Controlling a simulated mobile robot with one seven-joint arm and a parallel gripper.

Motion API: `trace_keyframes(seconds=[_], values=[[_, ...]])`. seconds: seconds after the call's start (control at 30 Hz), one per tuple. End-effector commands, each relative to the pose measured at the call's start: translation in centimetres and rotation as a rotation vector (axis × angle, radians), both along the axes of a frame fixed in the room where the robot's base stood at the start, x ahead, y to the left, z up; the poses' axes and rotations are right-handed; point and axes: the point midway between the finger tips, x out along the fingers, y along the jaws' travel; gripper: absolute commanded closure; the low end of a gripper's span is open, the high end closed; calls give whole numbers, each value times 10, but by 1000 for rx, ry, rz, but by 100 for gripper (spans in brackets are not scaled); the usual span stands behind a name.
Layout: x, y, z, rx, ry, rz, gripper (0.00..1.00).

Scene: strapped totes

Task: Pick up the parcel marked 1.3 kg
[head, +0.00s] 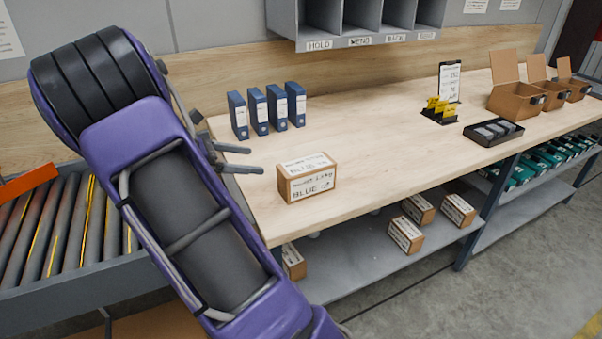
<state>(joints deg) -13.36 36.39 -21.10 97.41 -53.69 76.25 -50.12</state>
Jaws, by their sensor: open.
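A brown parcel (307,178) with white labels on its top and front stands on the wooden worktop (370,135). Its front label reads "BLUE" below a smaller line that is too blurred to read surely as 1.3 kg. My gripper (257,160) is open and empty, left of the parcel and apart from it in the picture. Its two fingers point right, toward the parcel. More labelled parcels lie on the grey shelf below: one (405,235) in front, one (418,208) behind it, one (458,210) to the right and one (293,262) at the left, partly hidden. Their labels are unreadable.
Several blue binders (258,110) stand behind my gripper. A yellow card holder (440,111), a black tray (493,131) and open brown boxes (517,97) stand at the right. Grey pigeonholes (356,22) hang above. A roller conveyor (60,235) lies left. The worktop's middle is clear.

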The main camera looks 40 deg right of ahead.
Motion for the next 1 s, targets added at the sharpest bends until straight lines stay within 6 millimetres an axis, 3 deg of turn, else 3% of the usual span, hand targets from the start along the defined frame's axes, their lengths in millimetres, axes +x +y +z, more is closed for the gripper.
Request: trace_keyframes(seconds=[0.17, 0.6, 1.0], values=[[-3, -13, -17, -21, 27, 21, 0], [-27, -93, -51, -19, 26, 20, 0], [-34, -121, -61, -20, 25, 21, 0]])
